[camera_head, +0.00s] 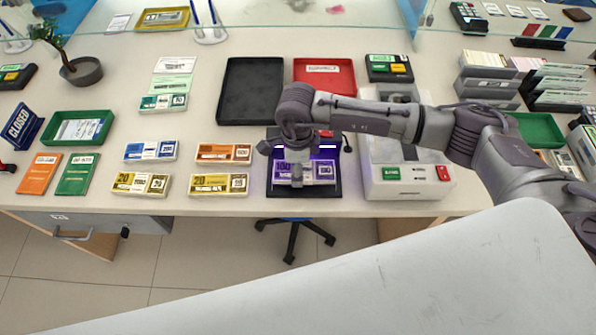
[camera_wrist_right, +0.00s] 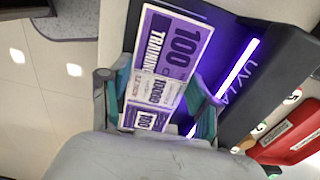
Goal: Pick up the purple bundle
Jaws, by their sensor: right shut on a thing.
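The purple bundle (camera_head: 318,171), printed with 100, lies on the black UV lamp unit (camera_head: 332,191) at the counter's front edge in the head view. My right gripper (camera_head: 297,174) reaches down over it from above and hides its middle. In the right wrist view the bundle (camera_wrist_right: 175,45) lies between the teal-padded fingers of the right gripper (camera_wrist_right: 155,98), which are closed on its sides. I cannot tell whether the bundle is clear of the lamp's base. My left gripper is not in view.
Orange (camera_head: 224,153) and yellow (camera_head: 218,184) bundles lie left of the lamp. A white machine (camera_head: 408,188) with green and red buttons stands close on the right. A black tray (camera_head: 250,90) and a red tray (camera_head: 325,73) lie behind. A glass screen crosses the back.

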